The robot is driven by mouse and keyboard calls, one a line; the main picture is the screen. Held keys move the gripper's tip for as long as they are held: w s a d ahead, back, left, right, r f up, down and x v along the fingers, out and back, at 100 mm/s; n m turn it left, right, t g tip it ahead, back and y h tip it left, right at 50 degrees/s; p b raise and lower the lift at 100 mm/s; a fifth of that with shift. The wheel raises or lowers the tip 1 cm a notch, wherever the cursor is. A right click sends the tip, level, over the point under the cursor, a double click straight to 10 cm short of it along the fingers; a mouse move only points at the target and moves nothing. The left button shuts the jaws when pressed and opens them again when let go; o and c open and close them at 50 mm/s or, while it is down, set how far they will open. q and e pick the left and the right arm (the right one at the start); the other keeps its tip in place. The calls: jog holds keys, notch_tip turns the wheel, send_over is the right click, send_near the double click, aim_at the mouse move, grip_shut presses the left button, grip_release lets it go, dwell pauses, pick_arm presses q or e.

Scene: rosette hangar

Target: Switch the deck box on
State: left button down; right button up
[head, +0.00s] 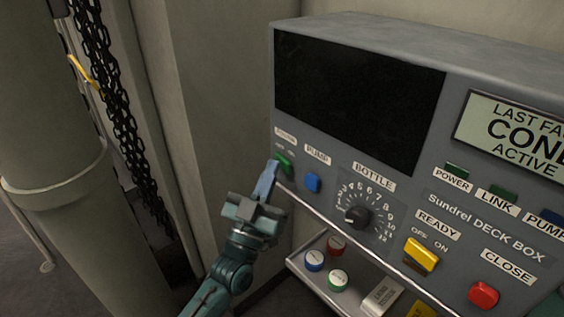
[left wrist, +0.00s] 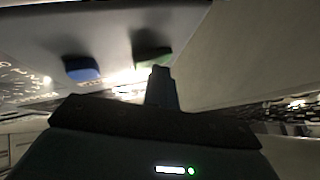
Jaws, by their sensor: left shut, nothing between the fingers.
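The Sundrel deck box (head: 430,185) is a grey panel on the right of the head view. Its large screen (head: 355,95) is black. A green rocker switch (head: 284,163) sits at its left edge, under a small label with off and on marks. It also shows in the left wrist view (left wrist: 150,56). My left gripper (head: 268,178) is shut and empty, its fingertips at the green switch's lower left. In the left wrist view the fingertips (left wrist: 160,76) overlap the switch's lower edge. I cannot tell whether they touch. My right gripper is not in view.
Close by are a blue PUMP button (head: 313,182), a black BOTTLE knob (head: 357,216), a yellow READY switch (head: 421,255) and a red CLOSE button (head: 483,294). A shelf (head: 308,268) with small round caps juts out below. A pipe (head: 75,160) and chains stand left.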

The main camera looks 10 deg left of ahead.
pick_arm(q)
jog(key=shift+w+d+r, duration=0.2)
jog(key=shift+d+r, duration=0.05)
jog(key=shift+d, duration=0.05)
dwell(0.7)
jog(key=shift+s+a+f, duration=0.1)
jog(key=shift+s+a, duration=0.05)
jog(key=shift+f, duration=0.1)
dwell(0.3)
jog(key=s+a+p, duration=0.2)
jog(key=s+a, duration=0.1)
jog(key=a, duration=0.1)
jog(key=shift+s+f, duration=0.1)
jog(key=shift+s, duration=0.15)
dwell(0.4)
